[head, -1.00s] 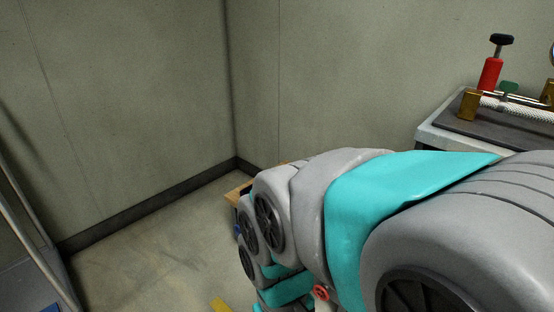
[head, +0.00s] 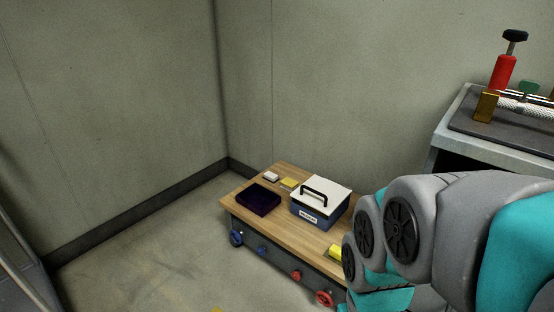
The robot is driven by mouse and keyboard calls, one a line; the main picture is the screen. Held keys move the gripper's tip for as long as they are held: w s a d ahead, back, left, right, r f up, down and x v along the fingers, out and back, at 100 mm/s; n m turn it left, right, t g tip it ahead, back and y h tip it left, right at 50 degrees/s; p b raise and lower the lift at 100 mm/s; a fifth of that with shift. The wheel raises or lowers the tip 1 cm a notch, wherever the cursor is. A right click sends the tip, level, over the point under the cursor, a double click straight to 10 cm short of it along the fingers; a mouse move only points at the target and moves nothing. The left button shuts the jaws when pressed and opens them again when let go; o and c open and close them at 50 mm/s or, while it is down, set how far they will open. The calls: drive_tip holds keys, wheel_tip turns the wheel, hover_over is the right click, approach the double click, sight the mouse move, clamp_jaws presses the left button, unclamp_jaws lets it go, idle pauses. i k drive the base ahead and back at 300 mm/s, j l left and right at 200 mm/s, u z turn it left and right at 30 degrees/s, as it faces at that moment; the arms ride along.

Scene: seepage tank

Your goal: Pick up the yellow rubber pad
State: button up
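Two yellow items lie on the low wooden-topped cart. A small flat yellow block (head: 289,184) lies near the back, between a white block and a lidded box. Another yellow piece (head: 335,252) lies near the front right edge, partly hidden by my arm. I cannot tell for certain which one is the rubber pad. My gripper is not visible; only my grey and teal arm links show at the lower right, in front of the cart's right end.
The cart top (head: 285,229) also holds a dark open tray (head: 258,199), a white block (head: 271,176) and a blue box with white lid and black handle (head: 320,201). A bench (head: 465,100) with a red-handled device stands right. Floor at left is clear.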

sight(290, 182)
drive_tip(key=i+j+z, duration=0.25)
drive_tip(key=z, duration=0.15)
drive_tip(key=i+j+z, duration=0.7)
drive_tip(key=j+z, duration=0.15)
drive_tip(key=j, duration=0.1)
